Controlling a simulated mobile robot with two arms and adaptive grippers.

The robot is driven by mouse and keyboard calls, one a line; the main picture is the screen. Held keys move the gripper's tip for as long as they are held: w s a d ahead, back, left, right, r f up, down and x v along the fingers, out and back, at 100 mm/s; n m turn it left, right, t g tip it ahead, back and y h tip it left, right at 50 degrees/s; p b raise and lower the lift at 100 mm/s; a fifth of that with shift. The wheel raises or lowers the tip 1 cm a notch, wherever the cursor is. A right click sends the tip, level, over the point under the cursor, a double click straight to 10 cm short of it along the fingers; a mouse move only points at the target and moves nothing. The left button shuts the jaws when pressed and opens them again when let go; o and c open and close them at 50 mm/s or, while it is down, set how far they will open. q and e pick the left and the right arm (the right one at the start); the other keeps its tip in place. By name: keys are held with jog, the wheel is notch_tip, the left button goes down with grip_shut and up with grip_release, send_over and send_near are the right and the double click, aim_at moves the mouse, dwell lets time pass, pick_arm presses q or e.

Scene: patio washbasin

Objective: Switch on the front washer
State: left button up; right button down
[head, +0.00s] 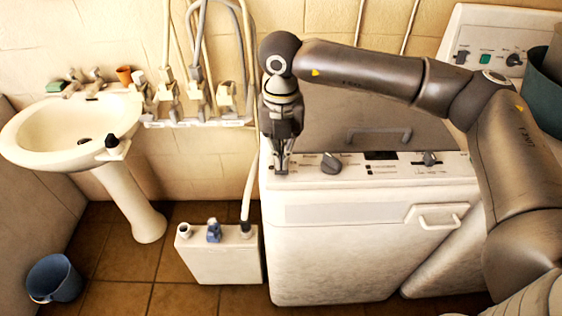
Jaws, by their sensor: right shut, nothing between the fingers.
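The front washer (340,252) is a white machine in the middle, with a control panel along its top front edge. The panel has a dark knob (331,162) left of centre, a small dark display (381,155) and another knob (430,158) at the right. My right gripper (281,168) points down at the panel's left end, left of the dark knob. Its fingers are shut and empty. The fingertips hide the part of the panel under them, and I cannot tell if they touch it. My left gripper is out of view.
A second washer's panel (488,58) is behind at the right, with a dark green tub (545,80) beside it. A white container (219,257) stands on the floor left of the washer. A pedestal washbasin (75,130) and a blue bucket (55,278) are at the left.

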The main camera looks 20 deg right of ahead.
jog(key=shift+s+f+b, duration=0.1)
jog(key=shift+f+b, duration=1.05)
jog(key=shift+f, duration=0.2)
dwell(1.0)
jog(key=shift+r, duration=0.15)
jog(key=shift+r+p, duration=0.55)
jog(key=shift+r, duration=0.35)
jog(key=shift+r+p, duration=1.05)
jog(key=shift+r, duration=1.5)
jog(key=shift+f, duration=0.1)
